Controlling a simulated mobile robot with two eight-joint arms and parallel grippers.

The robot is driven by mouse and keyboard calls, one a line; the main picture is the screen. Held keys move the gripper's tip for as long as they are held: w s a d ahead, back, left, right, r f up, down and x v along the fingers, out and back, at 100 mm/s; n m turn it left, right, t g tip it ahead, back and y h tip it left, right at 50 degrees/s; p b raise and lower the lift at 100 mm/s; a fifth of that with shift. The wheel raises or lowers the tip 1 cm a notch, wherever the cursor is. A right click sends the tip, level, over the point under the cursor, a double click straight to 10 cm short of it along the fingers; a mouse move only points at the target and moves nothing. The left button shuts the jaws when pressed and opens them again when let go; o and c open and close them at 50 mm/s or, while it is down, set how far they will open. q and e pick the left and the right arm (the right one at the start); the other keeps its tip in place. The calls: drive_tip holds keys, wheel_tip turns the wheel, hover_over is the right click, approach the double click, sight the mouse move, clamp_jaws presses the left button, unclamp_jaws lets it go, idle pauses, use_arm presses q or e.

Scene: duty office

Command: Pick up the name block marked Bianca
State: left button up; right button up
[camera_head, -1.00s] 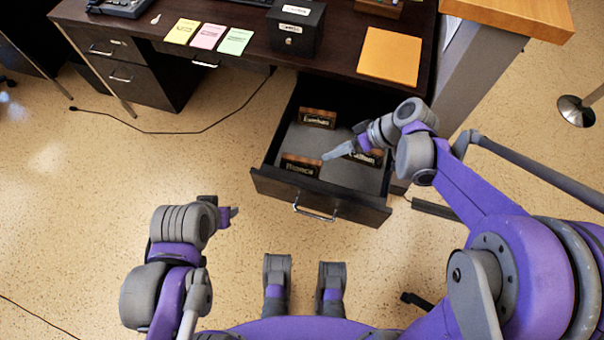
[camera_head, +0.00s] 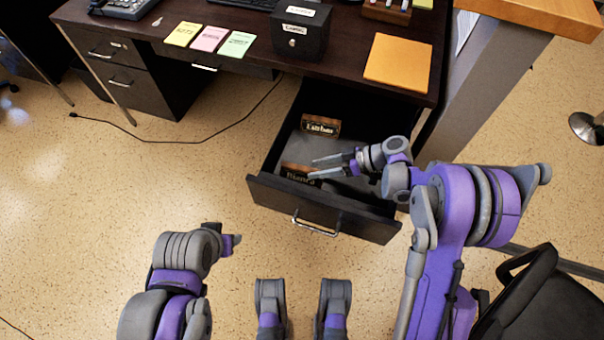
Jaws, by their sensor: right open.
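The name block marked Bianca (camera_head: 296,173) is a small brown block with a dark face and pale lettering. It lies near the front left inside the open drawer (camera_head: 322,212). My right gripper (camera_head: 312,168) is open over the drawer, its two fingers pointing left toward the Bianca block, with the fingertips at or just above its right end. I cannot tell whether they touch it. A second name block, seemingly marked Esteban (camera_head: 320,125), stands farther back in the drawer. My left gripper (camera_head: 236,241) hangs over the floor at the left, away from the drawer; its jaw is unclear.
The dark desk (camera_head: 340,62) above the drawer holds a black box (camera_head: 298,32), an orange folder (camera_head: 398,62) and coloured notes (camera_head: 209,38). A grey panel (camera_head: 490,90) stands at the right. A black chair (camera_head: 545,300) is at lower right.

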sight(309, 168)
drive_tip(key=x, duration=0.2)
drive_tip(key=b+x, duration=0.1)
drive_tip(key=x, duration=0.2)
drive_tip(key=shift+w+a+f, duration=0.1)
drive_tip(key=shift+w+a, duration=0.15)
clamp_jaws()
